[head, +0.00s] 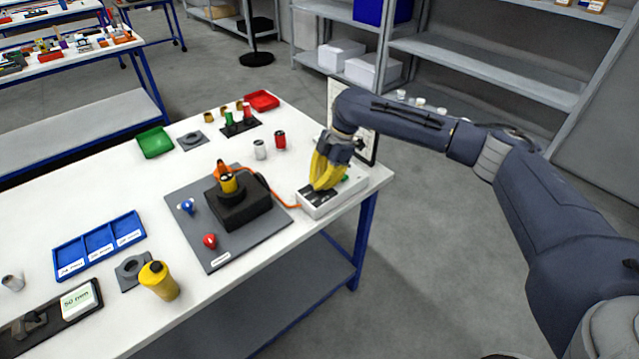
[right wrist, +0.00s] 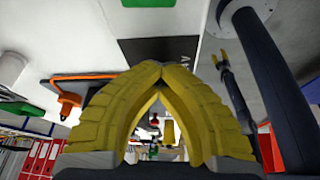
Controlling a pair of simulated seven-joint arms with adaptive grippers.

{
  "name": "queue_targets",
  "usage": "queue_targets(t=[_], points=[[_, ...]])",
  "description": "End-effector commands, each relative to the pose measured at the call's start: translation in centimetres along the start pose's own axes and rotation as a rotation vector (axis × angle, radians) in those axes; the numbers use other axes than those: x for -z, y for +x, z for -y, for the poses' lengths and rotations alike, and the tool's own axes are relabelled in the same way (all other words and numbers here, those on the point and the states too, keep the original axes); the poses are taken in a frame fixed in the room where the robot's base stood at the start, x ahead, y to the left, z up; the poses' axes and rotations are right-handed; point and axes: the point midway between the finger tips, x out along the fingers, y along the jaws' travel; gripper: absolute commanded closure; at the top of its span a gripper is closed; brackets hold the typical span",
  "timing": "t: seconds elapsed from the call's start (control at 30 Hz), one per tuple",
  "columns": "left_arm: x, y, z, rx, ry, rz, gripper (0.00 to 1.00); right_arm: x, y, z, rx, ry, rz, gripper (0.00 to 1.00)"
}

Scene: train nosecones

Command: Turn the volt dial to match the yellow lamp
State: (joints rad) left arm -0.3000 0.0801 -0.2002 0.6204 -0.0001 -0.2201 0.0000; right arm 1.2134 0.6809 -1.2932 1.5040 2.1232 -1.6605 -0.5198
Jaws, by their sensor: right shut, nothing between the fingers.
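A white box (head: 318,209) with a dark top panel stands at the table's right end. In the right wrist view the dark panel (right wrist: 150,50) shows part of a pale letter marking. My right gripper (head: 322,186) is shut and empty, pointing down at the box with its yellow fingertips together; I cannot tell whether they touch it. The volt dial is hidden or too small to pick out. I cannot make out a yellow lamp. Small yellow fingers of what looks like my left gripper (right wrist: 219,61) show in the right wrist view, too small to judge.
An orange cable runs from the box to a black fixture (head: 238,212) on a grey plate (head: 187,230), with a blue knob (head: 186,206) and a red knob (head: 210,240).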

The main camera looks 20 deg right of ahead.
Motion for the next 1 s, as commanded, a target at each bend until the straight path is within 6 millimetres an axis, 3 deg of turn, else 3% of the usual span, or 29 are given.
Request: queue_targets(t=[0.27,1.0], points=[[0.00,0.00,0.00,0.000,0.000,0.000,0.56,0.41,0.15,0.16,-0.029,0.073,-0.007,1.00],[0.00,0.00,-0.01,0.000,0.000,0.000,0.56,0.80,0.18,0.28,-0.233,0.569,-0.011,1.00]])
